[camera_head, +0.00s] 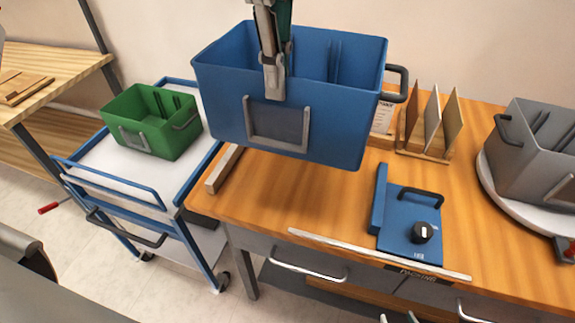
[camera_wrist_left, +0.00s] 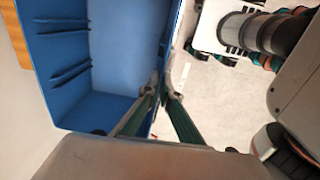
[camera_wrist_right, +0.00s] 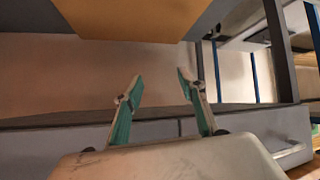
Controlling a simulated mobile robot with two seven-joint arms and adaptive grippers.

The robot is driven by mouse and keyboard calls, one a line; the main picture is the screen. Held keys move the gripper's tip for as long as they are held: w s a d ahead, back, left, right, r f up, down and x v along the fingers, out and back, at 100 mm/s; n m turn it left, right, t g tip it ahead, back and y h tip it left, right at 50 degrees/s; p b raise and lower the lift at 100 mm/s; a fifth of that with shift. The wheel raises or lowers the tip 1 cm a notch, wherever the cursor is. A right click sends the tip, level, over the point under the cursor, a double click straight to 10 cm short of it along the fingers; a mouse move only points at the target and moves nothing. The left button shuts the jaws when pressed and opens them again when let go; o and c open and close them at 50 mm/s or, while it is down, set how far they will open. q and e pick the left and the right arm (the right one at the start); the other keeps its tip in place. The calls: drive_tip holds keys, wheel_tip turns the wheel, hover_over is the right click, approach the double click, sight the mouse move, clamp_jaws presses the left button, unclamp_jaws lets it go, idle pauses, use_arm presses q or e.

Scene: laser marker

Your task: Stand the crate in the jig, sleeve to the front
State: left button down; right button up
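A blue crate (camera_head: 225,110) hangs upright over the left of the wooden table, and its blue wall also shows in the left wrist view (camera_wrist_left: 105,60). Its grey sleeve (camera_head: 278,125) faces the front. A grey handle (camera_head: 398,85) is on its right end. My left gripper (camera_head: 273,85) is shut on the front wall above the sleeve; its fingertips show in the left wrist view (camera_wrist_left: 160,88). A pale rail (camera_head: 224,168) lies on the table below, partly hidden by the crate; it may belong to the jig. My right gripper (camera_wrist_right: 161,80) is open and empty near grey drawer fronts.
A green crate (camera_head: 150,135) stands on the trolley (camera_head: 105,165) at left. A grey crate (camera_head: 540,150) stands on a round turntable (camera_head: 495,180) at right. A blue plate with a knob (camera_head: 410,240) and a rack of boards (camera_head: 425,150) occupy the table.

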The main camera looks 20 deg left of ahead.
sight(279, 152)
use_arm(q)
wheel_tip(279, 152, down, 11)
drive_tip(key=shift+f+b, duration=0.2)
drive_tip(key=shift+b, duration=0.55)
drive_tip(key=shift+w+f, duration=0.1)
drive_tip(key=shift+f, duration=0.4)
wheel_tip(279, 152, down, 4)
drive_tip(key=shift+f+b, duration=0.15)
drive_tip(key=shift+b, duration=0.15)
use_arm(e)
drive_tip(key=shift+w+d+f, duration=0.25)
drive_tip(key=shift+w+f, duration=0.15)
drive_tip(key=shift+f, duration=0.15)
drive_tip(key=shift+s+f, duration=0.1)
use_arm(q)
drive_tip(key=c, duration=2.4)
unclamp_jaws()
drive_tip(key=shift+f, duration=0.1)
drive_tip(key=shift+o, duration=0.6)
